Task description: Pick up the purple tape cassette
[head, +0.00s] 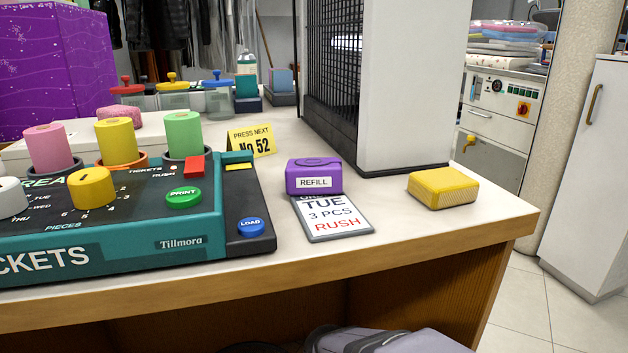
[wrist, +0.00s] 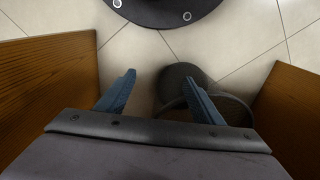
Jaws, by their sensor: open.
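The purple tape cassette (head: 314,171), with a white REFILL label, sits on the counter right of the ticket machine (head: 120,222). It stands at the back edge of a small ticket sign (head: 333,222) reading TUE 3 PCS RUSH and hides the sign's top. My gripper (wrist: 163,92) shows in the wrist view with its two blue fingers apart and nothing between them. It points down at the tiled floor between wooden panels. The cassette is not in the wrist view. In the head view, a grey part of my arm (head: 385,342) shows low, below the counter's front edge.
A yellow block (head: 443,188) sits right of the cassette near the counter's right end. A yellow No 52 card (head: 250,140) stands behind left, and a tall white cabinet with a black grille (head: 415,90) stands behind. Bare counter (head: 400,225) lies right of the sign.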

